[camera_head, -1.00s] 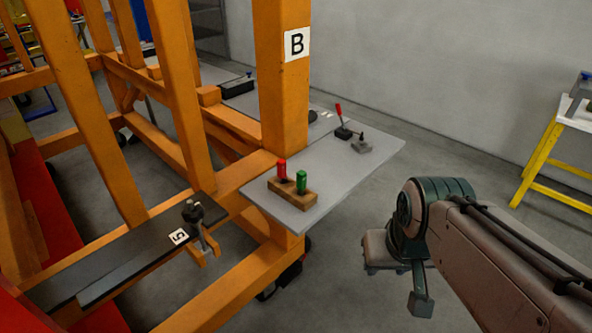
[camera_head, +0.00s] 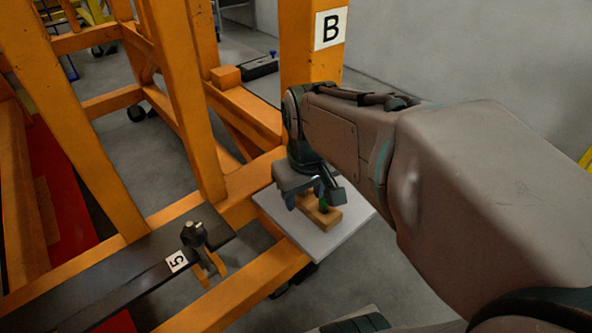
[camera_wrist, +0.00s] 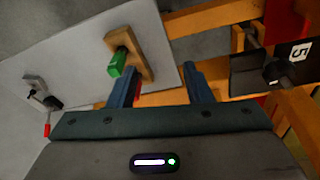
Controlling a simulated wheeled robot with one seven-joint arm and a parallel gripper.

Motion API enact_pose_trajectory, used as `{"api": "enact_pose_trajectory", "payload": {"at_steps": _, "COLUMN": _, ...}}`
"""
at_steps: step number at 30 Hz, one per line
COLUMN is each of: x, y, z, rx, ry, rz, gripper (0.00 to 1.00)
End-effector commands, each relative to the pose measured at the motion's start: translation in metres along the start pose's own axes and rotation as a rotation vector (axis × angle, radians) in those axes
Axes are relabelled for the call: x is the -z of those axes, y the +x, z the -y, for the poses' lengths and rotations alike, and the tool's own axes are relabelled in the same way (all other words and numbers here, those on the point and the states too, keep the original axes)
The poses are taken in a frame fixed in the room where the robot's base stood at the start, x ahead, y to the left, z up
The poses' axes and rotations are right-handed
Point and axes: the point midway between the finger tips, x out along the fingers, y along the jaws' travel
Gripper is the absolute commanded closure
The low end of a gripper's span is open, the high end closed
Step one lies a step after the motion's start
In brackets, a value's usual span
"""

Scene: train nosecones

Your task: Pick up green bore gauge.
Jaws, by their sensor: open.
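The green bore gauge (camera_head: 324,205) stands in a wooden block (camera_head: 333,219) on a grey shelf, partly hidden by my gripper (camera_head: 306,196) in the head view. In the wrist view the green gauge (camera_wrist: 117,62) shows beside the tip of the left finger, outside the gap between the fingers. My gripper (camera_wrist: 160,70) is open, with nothing seen between its fingertips. A bit of red (camera_wrist: 138,87) shows beside the left finger, probably the red gauge, mostly hidden.
The grey shelf (camera_head: 286,232) is fixed to an orange frame with a post marked B (camera_head: 308,65). A red-handled clamp (camera_wrist: 40,93) is at the shelf's left in the wrist view.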

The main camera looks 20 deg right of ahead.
Motion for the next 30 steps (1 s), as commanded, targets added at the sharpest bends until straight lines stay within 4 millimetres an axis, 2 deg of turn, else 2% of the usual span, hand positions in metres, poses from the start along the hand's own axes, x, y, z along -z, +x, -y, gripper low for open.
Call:
{"api": "enact_pose_trajectory", "payload": {"at_steps": 1, "x": 0.012, "y": 0.005, "z": -0.013, "rx": 0.001, "ry": -0.023, "rz": 0.035, "gripper": 0.55}}
{"api": "enact_pose_trajectory", "payload": {"at_steps": 6, "x": 0.045, "y": 0.017, "z": -0.050, "rx": 0.028, "ry": -0.134, "rz": 0.118, "gripper": 0.55}}
{"api": "enact_pose_trajectory", "payload": {"at_steps": 12, "x": 0.064, "y": 0.029, "z": -0.081, "rx": 0.069, "ry": -0.215, "rz": 0.168, "gripper": 0.55}}
{"api": "enact_pose_trajectory", "payload": {"at_steps": 17, "x": 0.066, "y": 0.040, "z": -0.088, "rx": 0.083, "ry": -0.238, "rz": 0.181, "gripper": 0.55}}
{"api": "enact_pose_trajectory", "payload": {"at_steps": 24, "x": 0.057, "y": 0.084, "z": -0.086, "rx": 0.085, "ry": -0.238, "rz": 0.182, "gripper": 0.55}}
{"api": "enact_pose_trajectory", "payload": {"at_steps": 30, "x": 0.052, "y": 0.112, "z": -0.085, "rx": 0.082, "ry": -0.236, "rz": 0.180, "gripper": 0.55}}
